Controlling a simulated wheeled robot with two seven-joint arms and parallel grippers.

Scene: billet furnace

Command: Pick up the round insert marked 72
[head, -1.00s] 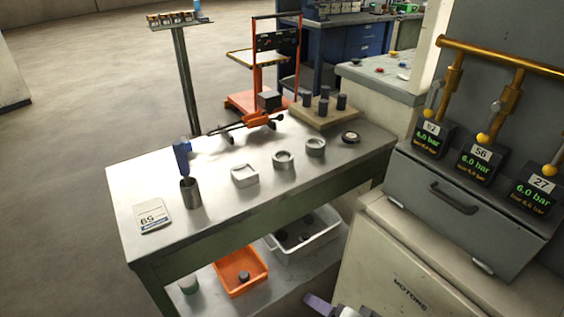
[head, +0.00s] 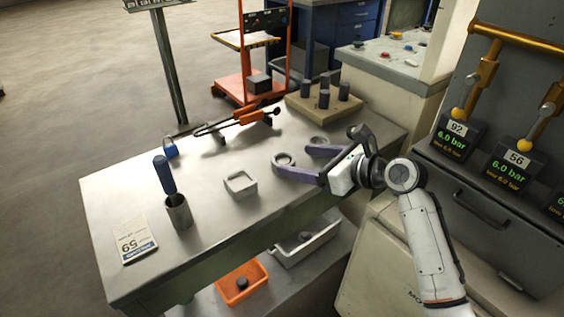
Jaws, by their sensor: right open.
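Two round ring-shaped grey inserts are on the steel table: one ring (head: 283,159) near the middle and another ring (head: 318,141) farther back to the right, partly covered by my gripper. A squarish light insert (head: 240,183) lies to the left of them. I cannot read the number 72 on any of them. My right gripper (head: 292,161) reaches in from the right with its two purple fingers spread open and empty. Its fingertips are close to the middle ring; I cannot tell whether they touch it. My left gripper is out of view.
A metal cup (head: 178,212) with a blue-handled tool and a card marked 59 (head: 133,240) are at the table's left. An orange clamp tool (head: 245,115) and a pegged wooden block (head: 318,104) are at the back. An orange bin (head: 242,282) sits on the lower shelf.

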